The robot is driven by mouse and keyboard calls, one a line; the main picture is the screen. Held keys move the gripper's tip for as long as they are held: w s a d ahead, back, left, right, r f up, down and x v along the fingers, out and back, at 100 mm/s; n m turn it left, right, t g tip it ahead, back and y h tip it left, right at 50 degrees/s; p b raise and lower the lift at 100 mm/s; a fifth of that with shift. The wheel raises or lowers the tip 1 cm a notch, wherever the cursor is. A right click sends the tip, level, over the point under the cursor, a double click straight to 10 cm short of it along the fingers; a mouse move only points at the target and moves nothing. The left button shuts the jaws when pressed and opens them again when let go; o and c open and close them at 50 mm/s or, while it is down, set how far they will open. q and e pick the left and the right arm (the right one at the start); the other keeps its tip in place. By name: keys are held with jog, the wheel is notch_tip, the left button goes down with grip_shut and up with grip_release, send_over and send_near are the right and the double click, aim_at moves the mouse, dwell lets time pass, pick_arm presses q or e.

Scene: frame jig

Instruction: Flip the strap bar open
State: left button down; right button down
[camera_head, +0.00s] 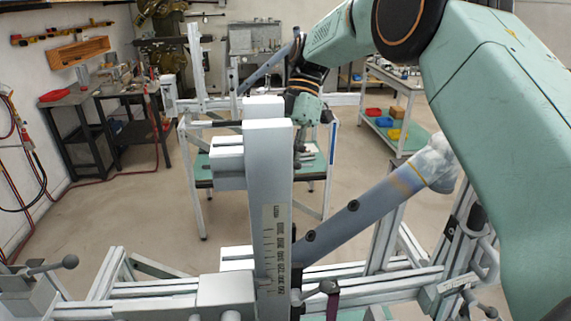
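A grey frame jig fills the foreground, with an upright post (268,190) that carries a printed scale. A blue-grey tube (350,215) slants up to the right from behind the post to a whitish, lumpy end. A small dark lever with a dark purple strap-like piece (332,298) sits at the jig's lower middle; I cannot tell whether this is the strap bar or whether it is open. My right arm reaches in from the right, over the jig. My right gripper (301,148) is small and partly hidden behind the post; its finger opening is unclear. My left gripper is out of view.
A green-topped table (312,170) is behind the post. A cart (385,132) with coloured bins is at right, and a dark workbench (75,105) at left. Open floor lies between.

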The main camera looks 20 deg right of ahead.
jog(key=shift+w+r, duration=0.15)
jog(key=shift+r, duration=0.05)
jog(key=c, duration=1.6)
grip_release()
jog(key=shift+o, duration=1)
jog(key=shift+d+f, duration=0.15)
jog(key=shift+f, duration=0.05)
jog(key=shift+w, duration=0.1)
jog(key=shift+w+d+r, duration=0.1)
jog(key=shift+r, duration=0.45)
jog(key=v, duration=0.6)
jog(key=shift+d, duration=0.25)
jog(key=shift+w, duration=0.2)
